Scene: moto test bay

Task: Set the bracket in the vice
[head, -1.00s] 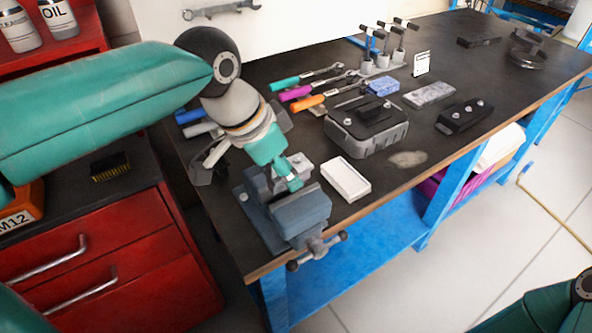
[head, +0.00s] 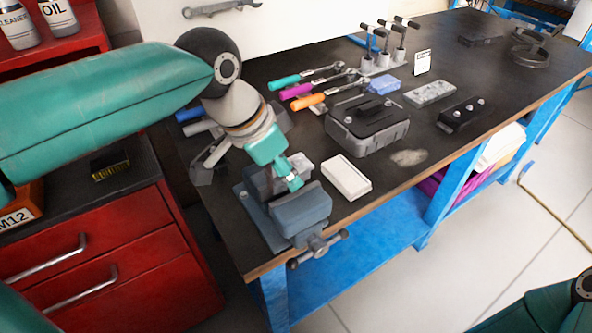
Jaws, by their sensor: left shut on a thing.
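The blue-grey vice (head: 300,212) is mounted at the near left corner of the workbench. My left gripper (head: 290,178) points down over the vice's jaws and is shut. A small light-grey piece (head: 302,164), apparently the bracket, shows beside its fingers, at or just above the jaws. The fingers and the vice hide much of it, so I cannot tell whether it touches the jaws or how deep it sits. My right gripper is out of view.
A white box (head: 346,178) lies just right of the vice. A black part with two bolts (head: 462,116) lies further right. A red drawer cabinet (head: 90,250) stands left of the bench (head: 420,180).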

